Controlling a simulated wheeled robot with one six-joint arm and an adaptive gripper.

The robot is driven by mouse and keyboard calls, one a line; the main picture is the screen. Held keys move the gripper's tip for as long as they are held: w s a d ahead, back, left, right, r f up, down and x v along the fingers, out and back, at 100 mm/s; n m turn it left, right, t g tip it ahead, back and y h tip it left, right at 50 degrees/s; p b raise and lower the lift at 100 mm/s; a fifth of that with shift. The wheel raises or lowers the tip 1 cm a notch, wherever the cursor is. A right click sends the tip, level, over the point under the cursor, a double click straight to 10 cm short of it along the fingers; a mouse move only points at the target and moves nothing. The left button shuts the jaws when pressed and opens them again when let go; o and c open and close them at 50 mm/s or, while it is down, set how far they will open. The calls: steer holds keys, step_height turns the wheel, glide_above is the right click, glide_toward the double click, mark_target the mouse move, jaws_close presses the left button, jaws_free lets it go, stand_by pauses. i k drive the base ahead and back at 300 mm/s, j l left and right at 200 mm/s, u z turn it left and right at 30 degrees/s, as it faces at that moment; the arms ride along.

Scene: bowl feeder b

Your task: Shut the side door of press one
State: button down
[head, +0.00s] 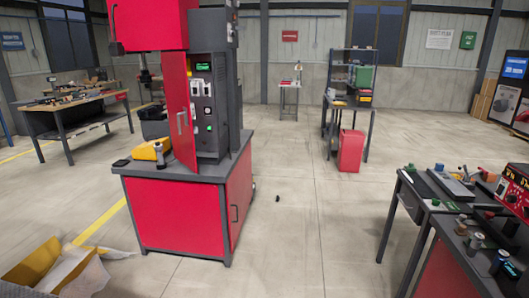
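The press (218,30) stands on a red bench with a grey top, left of the middle in the head view. It has a red upper housing (150,25) and a dark grey column. Its red side door (178,85) stands open, with a pale upright handle (182,122) on the face turned to me. To the right of the door, the open electrical compartment (203,100) shows switches, a small green display and a green light. I cannot tell the hinge side for certain. My gripper is not in view.
A yellow object (150,150) and a small grey cylinder (160,155) lie on the bench top (215,168) near the door. An open cardboard box (55,270) is at the lower left. A cluttered table (440,205) stands at right. The floor between is mostly clear, with a small dark object (278,198).

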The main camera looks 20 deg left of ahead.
mark_target(173, 64)
steer(key=i+j+u, duration=0.4)
steer(key=i, duration=0.15)
steer(key=i+u, duration=0.4)
steer(key=i+l+u, duration=0.1)
steer(key=i+u, duration=0.25)
steer(key=i, duration=0.35)
steer(key=i+j+z, duration=0.15)
steer(key=i+j, duration=0.2)
steer(key=i, duration=0.15)
steer(key=i+j+z, duration=0.1)
steer(key=i+j, duration=0.35)
steer(key=i, duration=0.05)
